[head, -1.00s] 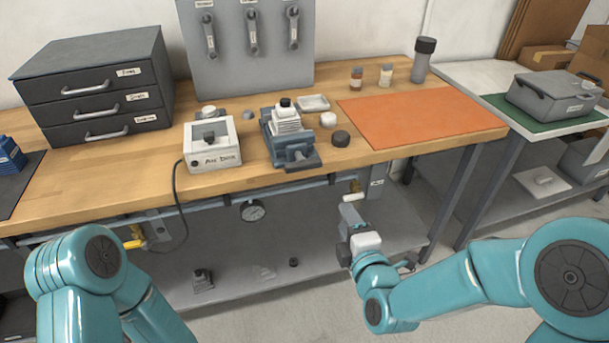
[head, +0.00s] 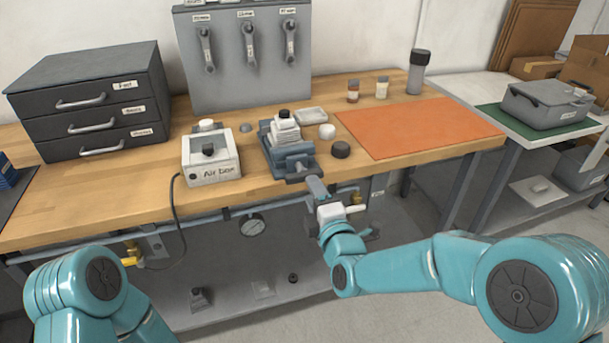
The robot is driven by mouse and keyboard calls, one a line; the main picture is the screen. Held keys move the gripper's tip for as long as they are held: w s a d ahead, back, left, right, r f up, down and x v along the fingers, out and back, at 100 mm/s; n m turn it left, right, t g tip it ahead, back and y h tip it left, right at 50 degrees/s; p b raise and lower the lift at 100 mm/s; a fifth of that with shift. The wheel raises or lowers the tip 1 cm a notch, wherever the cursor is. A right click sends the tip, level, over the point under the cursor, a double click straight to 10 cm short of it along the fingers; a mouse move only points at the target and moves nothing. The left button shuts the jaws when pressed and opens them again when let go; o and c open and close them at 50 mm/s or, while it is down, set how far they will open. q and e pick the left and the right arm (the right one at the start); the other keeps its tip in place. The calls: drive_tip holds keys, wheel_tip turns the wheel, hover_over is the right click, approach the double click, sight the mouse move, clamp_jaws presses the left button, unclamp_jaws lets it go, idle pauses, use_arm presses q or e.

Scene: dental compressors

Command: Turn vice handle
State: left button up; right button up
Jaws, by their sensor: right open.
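The blue-grey vice (head: 272,158) stands near the front edge of the wooden bench, with a stepped white block (head: 285,132) with a dark knob on top held in it. Its dark front part (head: 294,178) reaches to the bench edge; I cannot make out the handle clearly. My right gripper (head: 316,187) is open, just in front of the bench edge, with its grey fingers close to the front right of the vice. Whether they touch it I cannot tell. My left arm shows at the lower left, but its gripper is out of view.
A white control box (head: 211,160) with a cable stands left of the vice. A dark drawer cabinet (head: 90,100) stands at the back left. A gauge (head: 252,226) hangs below the bench.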

sight(305, 174)
drive_tip(key=x, duration=0.6)
drive_tip(key=shift+w+a, duration=0.1)
drive_tip(key=shift+w, duration=0.05)
clamp_jaws()
